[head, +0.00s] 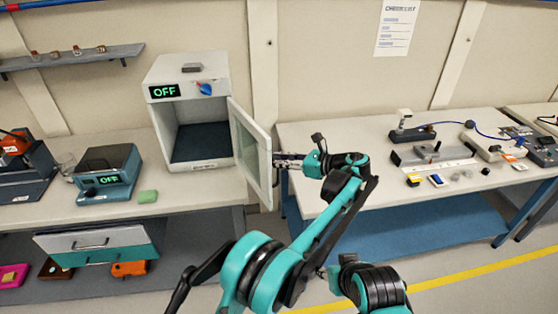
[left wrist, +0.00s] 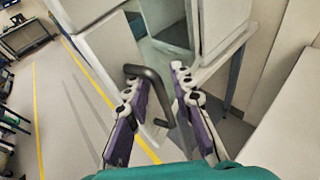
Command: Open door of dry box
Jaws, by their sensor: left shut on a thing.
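The dry box (head: 190,88) is a white cabinet on the left bench, with a green "OFF" display and a blue-and-red knob on top front. Its glazed door (head: 250,150) is hinged on the right side and stands wide open, swung out toward me. The inside looks empty, with a dark floor. My left gripper (head: 283,160) is at the door's outer face. In the left wrist view, the dark bar handle (left wrist: 150,76) sits between the fingers of my left gripper (left wrist: 158,82), which is shut on it. My right gripper is out of view.
A teal device (head: 108,170) with an "OFF" display and a green block (head: 147,197) are left of the box. A second bench (head: 340,140) with several instruments stands right of the door. A drawer unit (head: 98,243) is below the left bench.

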